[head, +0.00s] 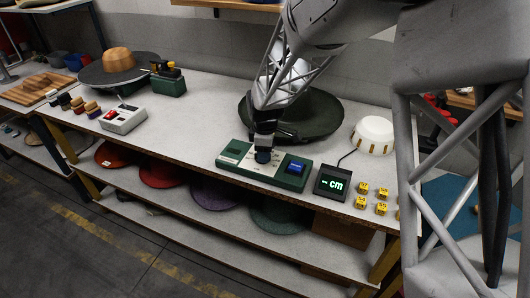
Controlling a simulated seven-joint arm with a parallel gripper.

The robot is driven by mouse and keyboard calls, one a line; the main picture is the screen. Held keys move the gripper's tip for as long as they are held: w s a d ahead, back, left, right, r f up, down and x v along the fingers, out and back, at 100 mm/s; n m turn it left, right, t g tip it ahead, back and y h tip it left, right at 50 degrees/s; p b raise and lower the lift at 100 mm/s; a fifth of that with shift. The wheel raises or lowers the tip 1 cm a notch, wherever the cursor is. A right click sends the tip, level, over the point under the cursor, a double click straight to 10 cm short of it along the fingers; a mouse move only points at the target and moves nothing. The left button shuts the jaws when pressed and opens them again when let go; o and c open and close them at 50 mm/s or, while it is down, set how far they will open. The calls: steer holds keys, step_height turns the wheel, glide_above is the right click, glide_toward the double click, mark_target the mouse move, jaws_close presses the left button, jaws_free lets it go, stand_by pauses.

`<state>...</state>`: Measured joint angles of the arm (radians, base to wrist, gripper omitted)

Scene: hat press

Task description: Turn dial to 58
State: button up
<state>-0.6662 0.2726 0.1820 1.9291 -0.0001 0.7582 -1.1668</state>
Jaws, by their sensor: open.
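A green control box (236,158) with a pale top panel lies near the front edge of the table. Its dark round dial (263,157) is directly below my gripper (264,149). My gripper points down, open, with its fingertips at the dial; whether they touch it or straddle it is too small to tell. A blue element (297,168) is on the right part of the box. The dial's setting cannot be read.
A dark green hat (318,116) lies behind the control box, close to my arm. A white round device (373,135) and several yellow cubes (362,188) are at the right. A white box with a red part (122,120) stands left. The table (185,122) is bare between.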

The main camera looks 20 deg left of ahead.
steer(key=shift+f, duration=0.25)
jaws_close()
